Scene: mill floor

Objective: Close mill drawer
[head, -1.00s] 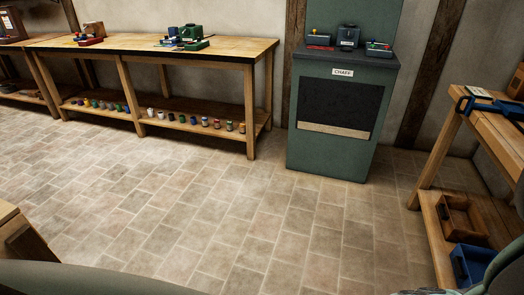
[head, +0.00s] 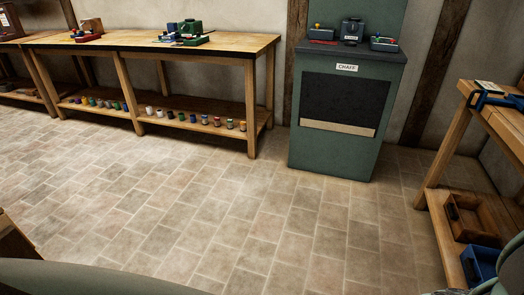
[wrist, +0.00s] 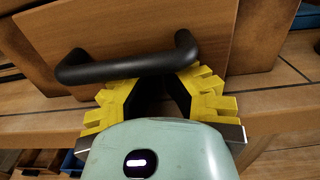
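In the wrist view a wooden drawer front (wrist: 222,28) with a black bar handle (wrist: 125,67) fills the upper middle. The drawer panel looks tilted in the picture. My gripper (wrist: 163,82), with yellow ribbed fingers and black inner pads, is right at the handle. The handle crosses at the fingertips, which are partly hidden. I cannot tell whether the fingers touch or grip it, or how far the drawer stands out. The head view does not clearly show the drawer or my gripper.
A green chaff bin (head: 335,150) stands against the back wall. A long workbench (head: 180,48) with several small jars below is at the back left. Another bench (head: 500,120) with a wooden box (head: 470,215) and blue bin (head: 480,265) is at right. The tiled floor between is clear.

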